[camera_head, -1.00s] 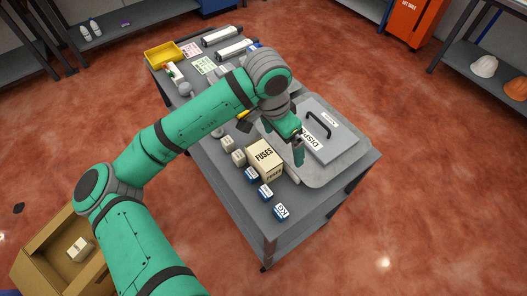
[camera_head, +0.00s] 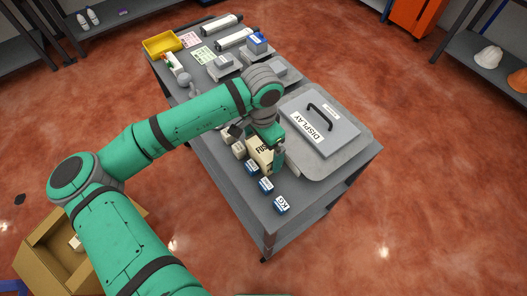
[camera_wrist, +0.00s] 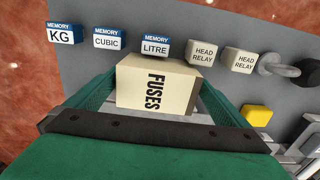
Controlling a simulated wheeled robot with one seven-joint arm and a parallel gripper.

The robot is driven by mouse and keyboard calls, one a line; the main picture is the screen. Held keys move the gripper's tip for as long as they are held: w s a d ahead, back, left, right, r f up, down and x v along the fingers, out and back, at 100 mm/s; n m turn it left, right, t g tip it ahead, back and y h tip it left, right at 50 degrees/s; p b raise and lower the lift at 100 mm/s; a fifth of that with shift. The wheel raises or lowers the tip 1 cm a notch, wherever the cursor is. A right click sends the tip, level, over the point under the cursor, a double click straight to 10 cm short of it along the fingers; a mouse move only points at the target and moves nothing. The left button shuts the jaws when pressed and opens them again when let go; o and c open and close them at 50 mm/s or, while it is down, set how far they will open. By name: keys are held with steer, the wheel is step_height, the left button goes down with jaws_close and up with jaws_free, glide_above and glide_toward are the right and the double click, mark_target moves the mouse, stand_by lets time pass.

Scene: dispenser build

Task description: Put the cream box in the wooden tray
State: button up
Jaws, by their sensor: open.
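The cream box labelled FUSES (camera_head: 258,159) stands on the grey workbench, partly hidden by my gripper (camera_head: 274,150) in the head view. In the wrist view the cream box (camera_wrist: 155,88) lies between the two green fingers of my gripper (camera_wrist: 156,100). The fingers are open, one on each side of it; I cannot tell if they touch it. No tray that is clearly wooden shows. An open brown box (camera_head: 48,238) stands on the floor at lower left, partly behind my arm, with a small pale box inside.
Blue-and-white memory boxes (camera_head: 281,205) and small cream head relay boxes (camera_wrist: 202,52) stand close to the FUSES box. A grey DISPLAY panel (camera_head: 335,125) with a handle lies to its right. A yellow bin (camera_head: 160,46) is at the bench's far end.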

steer(key=shift+d+f, duration=0.2)
steer(key=shift+f, duration=1.2)
steer(key=shift+c, duration=0.3)
steer(key=c, duration=1)
steer(key=shift+c, duration=0.8)
